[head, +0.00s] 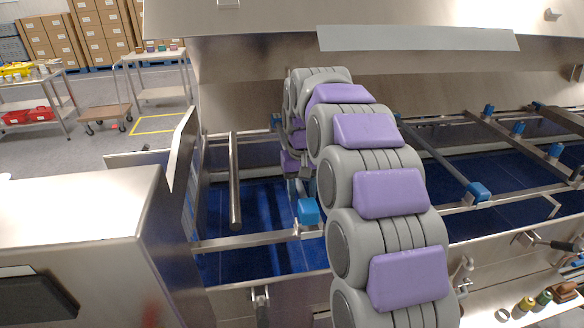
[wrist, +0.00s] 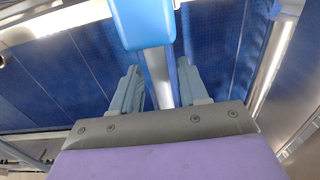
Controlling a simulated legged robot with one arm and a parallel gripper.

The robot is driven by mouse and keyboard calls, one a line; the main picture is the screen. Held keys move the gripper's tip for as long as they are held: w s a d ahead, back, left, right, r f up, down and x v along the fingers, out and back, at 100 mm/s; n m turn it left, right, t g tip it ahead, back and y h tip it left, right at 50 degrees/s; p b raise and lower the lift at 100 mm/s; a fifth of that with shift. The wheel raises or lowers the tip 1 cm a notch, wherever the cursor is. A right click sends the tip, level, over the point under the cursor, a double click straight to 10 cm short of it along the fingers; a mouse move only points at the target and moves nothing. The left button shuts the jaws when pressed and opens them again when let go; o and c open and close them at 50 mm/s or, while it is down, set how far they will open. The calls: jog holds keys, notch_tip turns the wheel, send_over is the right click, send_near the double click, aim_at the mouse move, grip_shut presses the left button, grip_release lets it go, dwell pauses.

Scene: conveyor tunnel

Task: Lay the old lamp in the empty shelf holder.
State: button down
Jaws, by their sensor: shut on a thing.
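My gripper (wrist: 160,72) shows in the wrist view with its two blue-grey fingers on either side of a narrow grey bar (wrist: 159,78). Whether this bar is the old lamp or part of the machine frame, I cannot tell. A blue block (wrist: 142,22) lies just past the fingertips, partly cut off by the frame. A blue block (head: 308,211) sits on the frame beside my arm. I cannot make out the empty shelf holder.
A steel rod (head: 234,180) stands left of my arm over the blue belt (head: 265,205). Metal crossbars with blue blocks (head: 480,191) lie to the right. The raised steel cover (head: 380,15) hangs above. Spools (head: 525,304) stand at the lower right. Carts (head: 160,60) are far left.

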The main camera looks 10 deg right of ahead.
jog(key=shift+r+p, duration=1)
jog(key=shift+r, duration=0.8)
jog(key=shift+r+p, duration=0.6)
jog(key=shift+r, duration=0.4)
jog(key=s+r+b, duration=0.1)
jog(key=s+b, duration=0.2)
jog(key=s, duration=1.6)
jog(key=shift+b, duration=0.4)
